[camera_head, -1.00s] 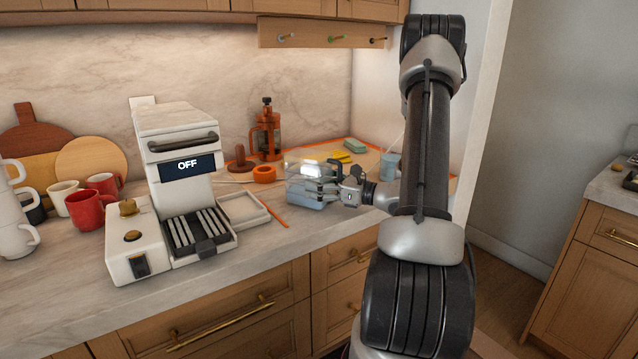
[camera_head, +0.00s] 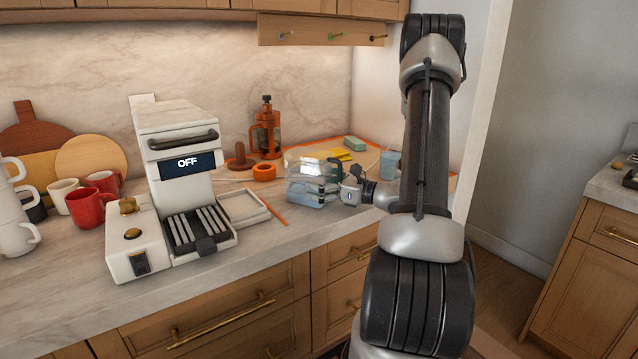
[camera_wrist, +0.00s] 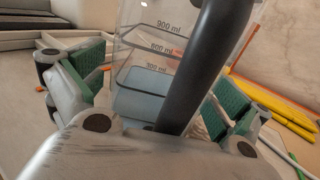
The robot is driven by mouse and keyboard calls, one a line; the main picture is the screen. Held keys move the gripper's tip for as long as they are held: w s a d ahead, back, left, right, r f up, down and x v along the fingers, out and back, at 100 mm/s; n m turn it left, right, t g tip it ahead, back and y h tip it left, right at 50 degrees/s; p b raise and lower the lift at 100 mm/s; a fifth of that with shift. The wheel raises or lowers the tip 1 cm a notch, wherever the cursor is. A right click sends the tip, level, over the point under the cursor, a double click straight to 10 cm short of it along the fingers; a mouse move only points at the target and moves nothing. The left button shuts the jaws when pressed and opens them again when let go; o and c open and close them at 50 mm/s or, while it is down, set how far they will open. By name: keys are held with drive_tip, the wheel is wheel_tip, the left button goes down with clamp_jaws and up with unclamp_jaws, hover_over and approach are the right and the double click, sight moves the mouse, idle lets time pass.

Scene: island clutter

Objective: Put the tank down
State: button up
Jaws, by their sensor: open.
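The tank (camera_head: 305,190) is a clear jug with a dark handle and bluish water low inside. It stands on the counter, right of the coffee machine. The wrist view shows the tank (camera_wrist: 145,100) with its volume marks and its black handle running between my fingers. My gripper (camera_head: 338,188) is at the tank's handle side. In the wrist view my gripper (camera_wrist: 155,100) is open, its green pads apart on either side of the handle, with a gap to it. The tank's far side is hidden in the wrist view.
The coffee machine (camera_head: 178,165) reads OFF, with a white tray (camera_head: 262,215) beside it. Mugs (camera_head: 88,208) stand at left. The front counter is clear.

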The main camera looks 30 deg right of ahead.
drive_tip(key=shift+s, duration=0.1)
drive_tip(key=v, duration=1.1)
drive_tip(key=shift+s+d, duration=0.2)
drive_tip(key=shift+s, duration=0.15)
